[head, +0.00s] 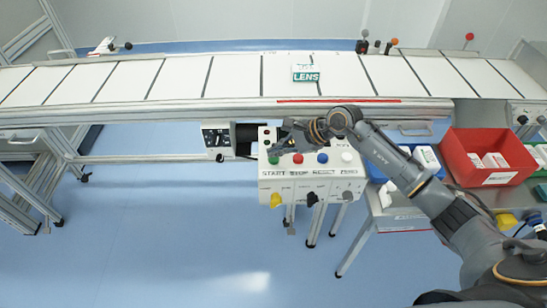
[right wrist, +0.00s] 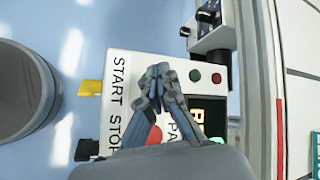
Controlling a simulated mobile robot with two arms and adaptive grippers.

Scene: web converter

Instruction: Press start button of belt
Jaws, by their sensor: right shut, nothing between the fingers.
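The control box (head: 312,188) stands in front of the belt (head: 180,78). Its top has a green button (head: 273,160) above the START label, a red button (head: 297,158) by STOP, a blue one (head: 322,158) and a white one (head: 347,157). My right gripper (head: 279,146) is shut and empty, its tips close to the green button in the head view. In the right wrist view the shut fingertips (right wrist: 160,70) lie beside the START label (right wrist: 118,76) and hide the green button. The red button (right wrist: 154,135) is partly covered. I cannot tell whether the tips touch anything. My left gripper is not in view.
A white and green LENS box (head: 306,73) sits on the belt. A red bin (head: 489,156) with white boxes stands on the side table at right. Open floor lies in front at left.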

